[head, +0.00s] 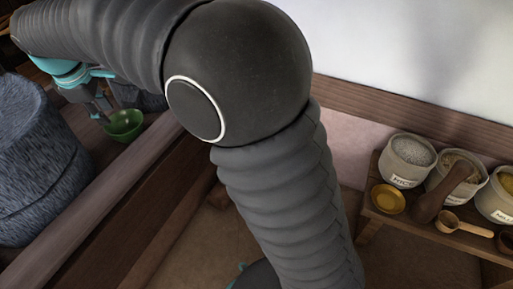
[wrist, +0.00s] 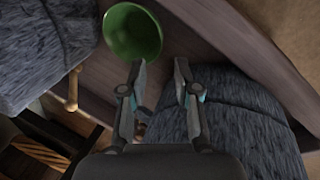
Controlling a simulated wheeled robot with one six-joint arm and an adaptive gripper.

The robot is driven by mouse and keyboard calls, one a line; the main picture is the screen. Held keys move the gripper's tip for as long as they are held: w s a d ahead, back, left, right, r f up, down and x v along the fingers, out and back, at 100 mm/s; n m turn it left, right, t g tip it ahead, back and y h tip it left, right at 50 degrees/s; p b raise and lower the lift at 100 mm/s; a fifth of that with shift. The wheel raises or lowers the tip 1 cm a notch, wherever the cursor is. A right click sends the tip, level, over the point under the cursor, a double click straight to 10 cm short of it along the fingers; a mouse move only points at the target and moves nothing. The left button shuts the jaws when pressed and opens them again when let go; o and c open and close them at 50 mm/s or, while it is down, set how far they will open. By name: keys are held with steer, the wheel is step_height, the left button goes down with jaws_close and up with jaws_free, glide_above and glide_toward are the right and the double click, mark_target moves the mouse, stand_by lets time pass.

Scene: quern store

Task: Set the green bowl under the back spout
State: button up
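My gripper (head: 101,112) is at the bowl's left side in the head view. In the wrist view my gripper (wrist: 159,64) has its two fingers apart with nothing between them. The left fingertip overlaps the bowl's near rim; I cannot tell whether they touch. I cannot make out the back spout in either view.
A grey stone quern (head: 35,165) stands at the left; two stone bodies flank the wrist view, left (wrist: 45,45) and right (wrist: 240,115). A low wooden table (head: 375,215) at the right holds labelled tubs (head: 407,160), a yellow dish (head: 387,199) and a scoop (head: 458,224).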

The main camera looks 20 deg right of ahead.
steer(key=s+d+r+m, duration=0.2)
steer(key=s+d+m, duration=0.2)
steer(key=d, duration=0.7)
steer(key=s+d+r+m, duration=0.2)
steer(key=s+d+m, duration=0.1)
steer(key=d, duration=0.8)
steer(key=s+d+f+m+t, duration=0.1)
steer(key=s+d+f+m, duration=0.2)
steer(key=s+d, duration=0.4)
steer(key=s+d+f+m+t, duration=0.1)
steer(key=s+d+f+m, duration=0.3)
steer(key=s, duration=0.5)
steer(key=d+m, duration=0.2)
steer(key=d, duration=0.1)
steer(key=shift+s+f+m, duration=0.15)
steer(key=shift+s+m, duration=0.05)
steer(key=shift+m, duration=0.1)
